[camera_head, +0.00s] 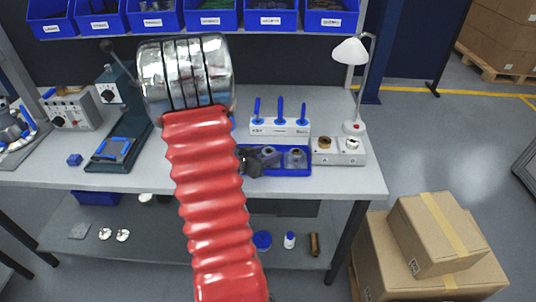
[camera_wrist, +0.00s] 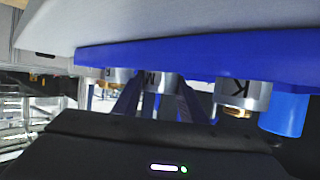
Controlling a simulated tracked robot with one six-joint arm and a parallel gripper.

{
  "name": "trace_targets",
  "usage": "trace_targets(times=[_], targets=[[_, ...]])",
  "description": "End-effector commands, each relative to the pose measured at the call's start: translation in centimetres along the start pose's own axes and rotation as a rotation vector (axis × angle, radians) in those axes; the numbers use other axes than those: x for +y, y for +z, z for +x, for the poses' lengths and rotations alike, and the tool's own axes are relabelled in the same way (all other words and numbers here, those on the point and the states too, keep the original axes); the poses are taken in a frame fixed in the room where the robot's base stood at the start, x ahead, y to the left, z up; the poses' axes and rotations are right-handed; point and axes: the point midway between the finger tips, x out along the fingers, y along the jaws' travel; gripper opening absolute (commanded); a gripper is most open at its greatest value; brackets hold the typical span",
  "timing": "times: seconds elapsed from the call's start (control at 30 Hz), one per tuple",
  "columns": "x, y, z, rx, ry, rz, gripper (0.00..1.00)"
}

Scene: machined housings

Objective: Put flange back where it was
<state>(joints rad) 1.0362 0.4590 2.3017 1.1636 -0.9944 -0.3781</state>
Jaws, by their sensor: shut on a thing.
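My gripper (camera_head: 250,160) is a small dark shape at the left end of the blue tray (camera_head: 308,172) on the bench, just past my red arm sleeve. A greyish part (camera_head: 268,152) shows right beside its jaws. It may be the flange, but its shape is too small to make out. A second grey round part with a raised hub (camera_head: 295,157) sits in the tray's right half, apart from the jaws.
A white block (camera_head: 280,129) with upright blue-handled tools stands behind the tray. A pale fixture (camera_head: 338,155) with a brown and a silver round piece is to the right, below a white lamp (camera_head: 350,52). Metal cylinders marked M (camera_wrist: 158,82) and K (camera_wrist: 242,92) show close in the wrist view.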

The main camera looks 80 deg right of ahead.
Motion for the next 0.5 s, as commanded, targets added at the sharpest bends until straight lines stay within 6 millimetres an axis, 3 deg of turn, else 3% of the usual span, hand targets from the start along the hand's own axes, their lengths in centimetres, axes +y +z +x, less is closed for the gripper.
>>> trace_targets(times=[0.1,0.13,0.37,0.5], targets=[[-0.01,0.17,0.10,0.001,0.000,0.000,0.00],[0.01,0.22,0.10,0.000,0.001,0.000,0.39],[0.02,0.19,0.09,0.000,0.001,0.000,0.55],[0.03,0.19,0.09,0.000,0.001,0.000,0.57]])
